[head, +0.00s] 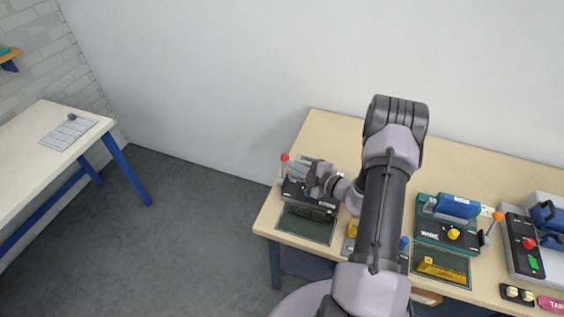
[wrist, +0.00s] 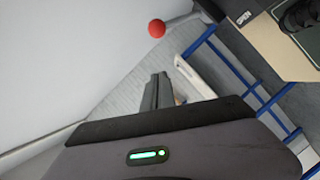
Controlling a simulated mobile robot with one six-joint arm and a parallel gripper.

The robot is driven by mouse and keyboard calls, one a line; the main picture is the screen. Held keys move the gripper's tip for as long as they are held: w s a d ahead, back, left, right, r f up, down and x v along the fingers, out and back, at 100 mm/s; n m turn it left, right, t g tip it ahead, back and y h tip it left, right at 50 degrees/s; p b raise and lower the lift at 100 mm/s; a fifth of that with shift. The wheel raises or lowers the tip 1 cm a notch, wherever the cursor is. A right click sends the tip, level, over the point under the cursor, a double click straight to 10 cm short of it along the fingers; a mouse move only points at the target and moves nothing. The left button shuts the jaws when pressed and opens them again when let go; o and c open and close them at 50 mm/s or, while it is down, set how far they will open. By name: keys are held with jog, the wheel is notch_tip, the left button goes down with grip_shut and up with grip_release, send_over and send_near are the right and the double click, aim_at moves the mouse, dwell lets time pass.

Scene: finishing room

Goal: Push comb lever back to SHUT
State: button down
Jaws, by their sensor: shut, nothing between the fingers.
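A lever with a red ball knob (head: 285,157) stands at the left side of a dark machine (head: 311,196) on the left end of the wooden table; I take it for the comb lever. The red knob (wrist: 157,28) also shows in the wrist view, above and apart from the fingertips. My gripper (head: 313,181) is over the dark machine, just right of the lever. In the wrist view my gripper (wrist: 159,90) is shut and empty. An OPEN label (wrist: 244,18) shows on the machine; I cannot see a SHUT label. The lever's base is mostly hidden.
A green machine (head: 447,235) with a blue handle and an orange-knobbed lever stands to the right. Beyond it is a grey machine (head: 524,246) with red and green buttons. My arm hides the table's middle. A white table (head: 40,145) stands at left across open floor.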

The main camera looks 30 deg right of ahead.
jog(key=v, duration=0.4)
jog(key=shift+s+d, duration=0.1)
jog(key=shift+s, duration=0.05)
